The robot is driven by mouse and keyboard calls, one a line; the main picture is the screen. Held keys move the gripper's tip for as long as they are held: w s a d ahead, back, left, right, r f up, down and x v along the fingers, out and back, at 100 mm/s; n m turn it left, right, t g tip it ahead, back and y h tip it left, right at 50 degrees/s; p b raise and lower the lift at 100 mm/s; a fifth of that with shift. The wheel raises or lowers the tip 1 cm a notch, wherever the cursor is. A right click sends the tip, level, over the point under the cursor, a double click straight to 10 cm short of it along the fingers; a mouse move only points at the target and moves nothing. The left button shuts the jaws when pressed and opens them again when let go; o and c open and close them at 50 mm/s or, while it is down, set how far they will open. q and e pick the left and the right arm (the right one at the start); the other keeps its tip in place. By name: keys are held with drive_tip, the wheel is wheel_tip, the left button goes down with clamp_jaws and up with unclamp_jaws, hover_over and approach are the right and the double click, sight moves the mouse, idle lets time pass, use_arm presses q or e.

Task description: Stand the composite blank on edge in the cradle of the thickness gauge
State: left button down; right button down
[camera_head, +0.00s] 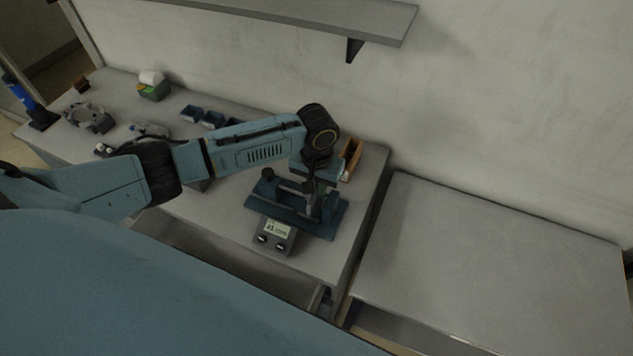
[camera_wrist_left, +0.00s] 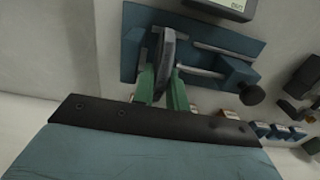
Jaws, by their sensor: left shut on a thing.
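The thickness gauge (camera_head: 262,200) stands on the bench, with a blue base and a grey display unit (camera_head: 275,233) at its front. Its blue plate and light rods also show in the left wrist view (camera_wrist_left: 213,36). My left gripper (camera_wrist_left: 162,82) is shut on the composite blank (camera_wrist_left: 167,52), a dark grey piece seen nearly edge-on between the green fingers. The blank is over the gauge's plate. I cannot tell whether it touches the cradle. In the head view my left gripper (camera_head: 319,187) is above the gauge, and my wrist partly hides it and the blank.
An orange-brown holder (camera_head: 351,158) stands close behind the gauge. Blue bins (camera_head: 212,118), a green box (camera_head: 153,88) and a grey fixture (camera_head: 88,118) are farther left. A bare table (camera_head: 500,265) is at right. A shelf (camera_head: 300,15) hangs above the bench.

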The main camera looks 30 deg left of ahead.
use_arm(q)
drive_tip(key=shift+f, duration=0.3)
drive_tip(key=c, duration=1.3)
unclamp_jaws()
drive_tip(key=shift+d+r, duration=0.1)
drive_tip(key=shift+r, duration=0.4)
drive_tip(key=r, duration=1.2)
drive_tip(key=shift+a+r, duration=0.2)
